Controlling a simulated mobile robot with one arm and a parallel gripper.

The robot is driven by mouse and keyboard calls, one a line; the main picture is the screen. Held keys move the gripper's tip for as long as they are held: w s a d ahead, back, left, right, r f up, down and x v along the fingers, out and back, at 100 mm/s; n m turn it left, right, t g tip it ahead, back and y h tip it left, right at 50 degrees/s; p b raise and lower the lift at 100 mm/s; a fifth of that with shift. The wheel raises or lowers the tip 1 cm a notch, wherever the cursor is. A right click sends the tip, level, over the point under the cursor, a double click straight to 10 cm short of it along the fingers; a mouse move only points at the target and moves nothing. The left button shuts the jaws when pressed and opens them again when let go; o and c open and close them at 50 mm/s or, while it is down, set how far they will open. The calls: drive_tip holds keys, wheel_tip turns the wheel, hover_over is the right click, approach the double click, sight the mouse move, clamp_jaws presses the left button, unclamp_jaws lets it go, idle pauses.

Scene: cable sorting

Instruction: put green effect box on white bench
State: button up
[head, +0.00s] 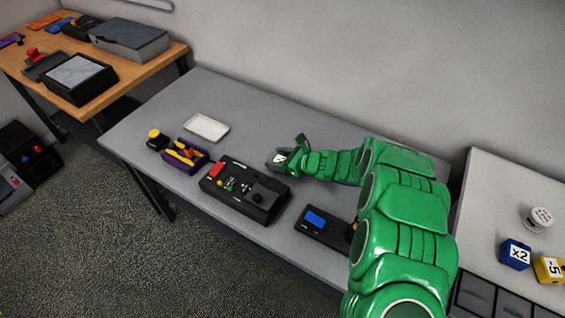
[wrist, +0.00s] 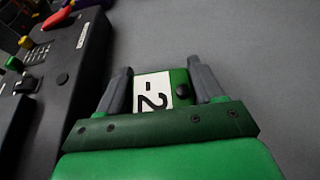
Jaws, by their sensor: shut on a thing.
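The green effect box (wrist: 180,76) has a white label reading "-2" and a dark knob. It sits between the two grey fingers of my gripper (wrist: 160,84), which is shut on it. In the head view my gripper (head: 283,158) is over the grey table (head: 240,100), just behind the black control box; the green box is mostly hidden there. I cannot tell whether it touches the table. The white bench (head: 490,190) is at the right, beyond my green arm.
On the white bench are a blue "x2" box (head: 515,254), a yellow "-5" box (head: 548,268) and a white round item (head: 539,218).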

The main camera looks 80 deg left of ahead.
sight(278, 157)
drive_tip(key=shift+c, duration=0.9)
drive_tip(key=shift+r, duration=0.1)
wheel_tip(278, 157, up, 10)
drive_tip(key=shift+f, duration=0.1)
